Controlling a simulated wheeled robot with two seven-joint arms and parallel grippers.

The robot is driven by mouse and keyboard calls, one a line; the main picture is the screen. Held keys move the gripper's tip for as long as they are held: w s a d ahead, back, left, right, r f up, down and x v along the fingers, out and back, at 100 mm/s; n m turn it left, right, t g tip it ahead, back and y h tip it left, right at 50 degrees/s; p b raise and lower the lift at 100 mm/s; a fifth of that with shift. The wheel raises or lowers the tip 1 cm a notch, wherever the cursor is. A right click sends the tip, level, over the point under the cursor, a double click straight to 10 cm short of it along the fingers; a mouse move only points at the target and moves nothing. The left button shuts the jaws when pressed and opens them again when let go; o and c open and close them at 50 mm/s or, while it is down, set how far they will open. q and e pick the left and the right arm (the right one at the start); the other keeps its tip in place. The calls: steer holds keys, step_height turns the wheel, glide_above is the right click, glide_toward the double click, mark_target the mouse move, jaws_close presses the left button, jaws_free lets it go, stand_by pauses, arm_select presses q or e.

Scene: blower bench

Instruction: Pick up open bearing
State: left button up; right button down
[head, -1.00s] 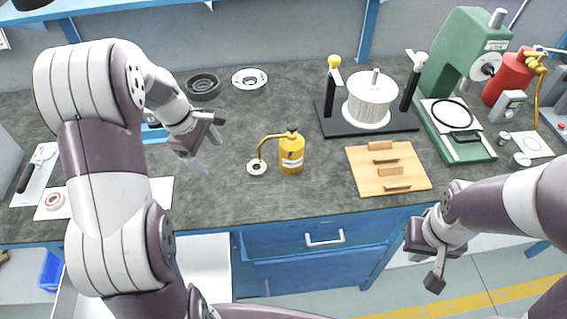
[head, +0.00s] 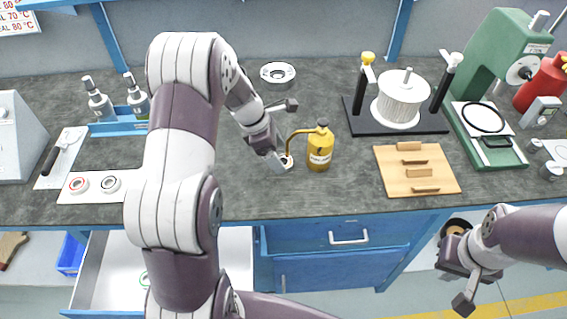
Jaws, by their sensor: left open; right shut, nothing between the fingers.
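A small pale ring-shaped bearing (head: 287,166) lies on the bench under the spout of the yellow oil can (head: 320,148). My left gripper (head: 283,133) is open at this bearing's left, partly covering it; I cannot tell whether it touches. Two more bearings lie on a white sheet at the left, one with a red ring (head: 78,185) and one with a dark ring (head: 110,184). My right gripper (head: 470,288) is shut and empty in front of the bench at the lower right.
A wooden board (head: 390,183) and a spindle stand (head: 400,128) are to the right, beside a green press (head: 490,75). Bottles stand in a blue tray (head: 105,128) at the left. An open drawer (head: 236,262) juts out below. A flanged disc (head: 278,72) lies at the back.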

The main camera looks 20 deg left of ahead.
arm_select(q)
steer(key=shift+x, duration=1.1)
steer(key=shift+w, duration=0.1)
steer(key=c, duration=1.3)
